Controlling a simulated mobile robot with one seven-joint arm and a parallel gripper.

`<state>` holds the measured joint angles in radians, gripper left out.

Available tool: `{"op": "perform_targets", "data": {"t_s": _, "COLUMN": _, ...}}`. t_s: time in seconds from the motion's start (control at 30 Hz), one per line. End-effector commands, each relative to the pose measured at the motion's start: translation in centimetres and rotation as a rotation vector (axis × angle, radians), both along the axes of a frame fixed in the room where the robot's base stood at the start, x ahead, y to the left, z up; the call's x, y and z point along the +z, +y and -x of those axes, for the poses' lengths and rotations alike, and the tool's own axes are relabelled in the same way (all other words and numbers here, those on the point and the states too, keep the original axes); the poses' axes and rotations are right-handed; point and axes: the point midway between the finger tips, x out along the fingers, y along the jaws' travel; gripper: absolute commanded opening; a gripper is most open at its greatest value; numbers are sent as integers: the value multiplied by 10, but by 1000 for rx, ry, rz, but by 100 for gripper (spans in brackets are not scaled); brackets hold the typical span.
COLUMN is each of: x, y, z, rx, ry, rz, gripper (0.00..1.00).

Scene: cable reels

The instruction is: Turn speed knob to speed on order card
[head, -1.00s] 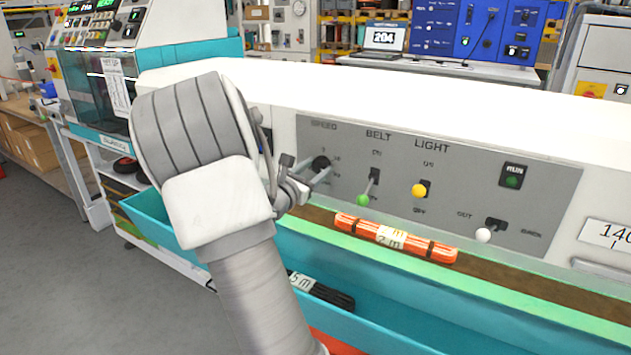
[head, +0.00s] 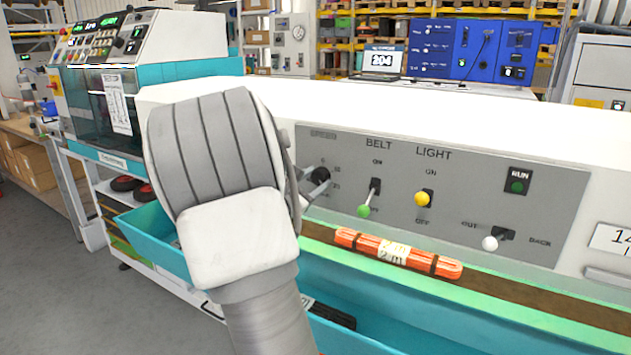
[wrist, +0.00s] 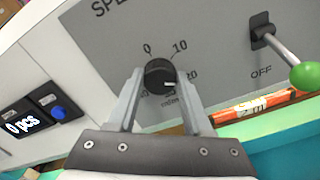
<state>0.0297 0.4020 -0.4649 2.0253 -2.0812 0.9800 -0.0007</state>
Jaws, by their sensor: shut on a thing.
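The black speed knob (wrist: 160,75) sits on the grey control panel (head: 450,195), with a scale including 0, 10 and 20 around it. Its white pointer mark faces right in the wrist view, roughly toward the 20 side. My gripper (wrist: 160,78) has one finger on each side of the knob and is shut on it. In the head view the knob (head: 319,175) shows just right of my wrist, which hides most of the fingers. I cannot make out a readable order card. A printed sheet (head: 118,103) hangs on the machine at left, too small to read.
Right of the knob are the green-tipped belt lever (head: 364,210), yellow light lever (head: 423,198), white-tipped lever (head: 490,243) and RUN button (head: 517,187). An orange cable bundle (head: 440,265) lies below the panel. A teal tray (head: 155,235) is lower left.

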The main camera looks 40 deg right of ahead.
Motion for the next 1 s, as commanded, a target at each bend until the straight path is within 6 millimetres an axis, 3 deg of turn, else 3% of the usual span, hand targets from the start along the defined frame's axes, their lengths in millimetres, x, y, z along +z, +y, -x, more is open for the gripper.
{"op": "perform_targets", "data": {"t_s": 0.07, "x": -1, "y": 0, "z": 0, "rx": 0, "ry": 2, "rz": -2, "gripper": 0}}
{"op": "perform_targets", "data": {"t_s": 0.1, "x": -1, "y": 0, "z": 0, "rx": 0, "ry": 2, "rz": -2, "gripper": 57}}
{"op": "perform_targets", "data": {"t_s": 0.23, "x": -1, "y": 0, "z": 0, "rx": 1, "ry": 1, "rz": -1, "gripper": 80}}
{"op": "perform_targets", "data": {"t_s": 0.53, "x": 0, "y": 1, "z": 0, "rx": 1, "ry": 1, "rz": -1, "gripper": 80}}
{"op": "perform_targets", "data": {"t_s": 0.67, "x": 1, "y": 11, "z": 2, "rx": 3, "ry": 0, "rz": -2, "gripper": 80}}
{"op": "perform_targets", "data": {"t_s": 1.0, "x": 2, "y": 84, "z": 23, "rx": 6, "ry": 3, "rz": -2, "gripper": 80}}
